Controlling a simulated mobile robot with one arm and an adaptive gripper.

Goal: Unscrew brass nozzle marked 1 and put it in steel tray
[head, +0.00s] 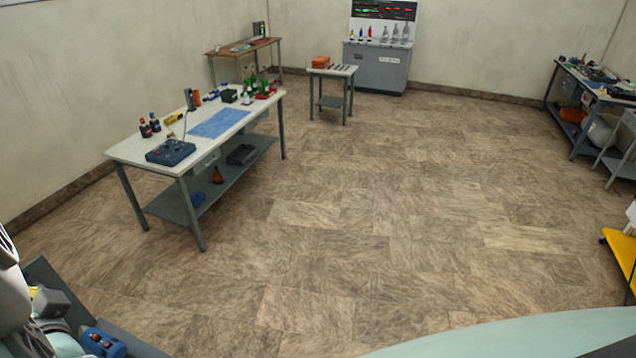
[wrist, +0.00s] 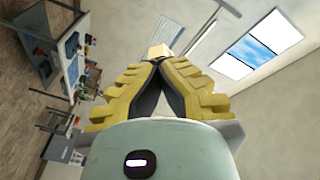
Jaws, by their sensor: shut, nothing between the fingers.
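In the wrist view my gripper (wrist: 159,62) has yellow ribbed fingers that meet at the tips. It is shut and empty, raised in the air with wall and ceiling behind it. In the head view a grey trainer cabinet (head: 378,68) with a dark lit panel (head: 384,11) stands at the back wall. Several small upright fittings or bottles stand on its top. They are too small to tell whether one is the brass nozzle marked 1. I cannot make out a steel tray. My gripper is far from the cabinet.
A white-topped workbench (head: 140,148) with tools and a blue mat (head: 219,123) is at left. More benches (head: 580,76) line the right. The middle floor (head: 390,210) is clear.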

